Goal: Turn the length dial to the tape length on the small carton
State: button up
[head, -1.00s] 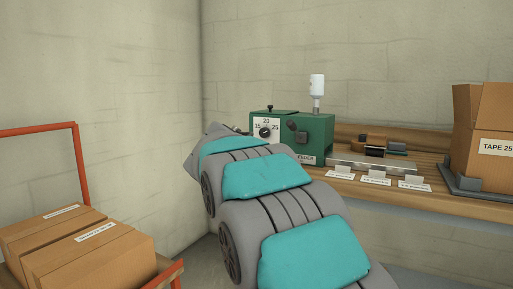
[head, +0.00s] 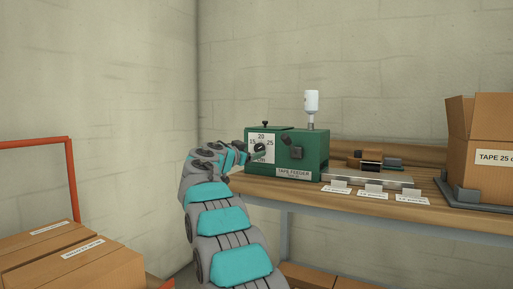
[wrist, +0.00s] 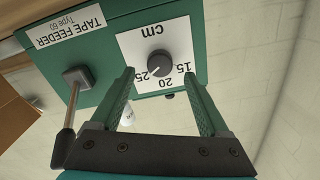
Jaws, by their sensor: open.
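The dark round length dial (wrist: 178,63) sits on a white scale plate marked 15, 20, 25 and cm, on the green tape feeder (head: 315,148). The dial also shows small in the head view (head: 260,148). Its pointer is too small to read surely. My gripper (wrist: 159,76) is open, its two green fingers pointing at the plate with the dial beyond and between the tips; I see no contact. In the head view my gripper (head: 252,158) is at the feeder's dial face, partly over the lower scale. An open carton (head: 488,178) at right is labelled TAPE 25, the rest cut off.
A lever (wrist: 72,95) sticks out from the feeder beside the dial. A white bottle (head: 312,104) stands on top. Small cards (head: 373,190) line the bench (head: 436,212). Cartons (head: 88,268) on a red-framed cart stand at left.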

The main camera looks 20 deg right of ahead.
aim_at(258, 148)
jog(key=shift+r+p+x, duration=0.2)
jog(key=shift+p+x, duration=0.2)
jog(key=shift+x, duration=1.4)
jog(key=shift+f, duration=0.15)
grip_shut()
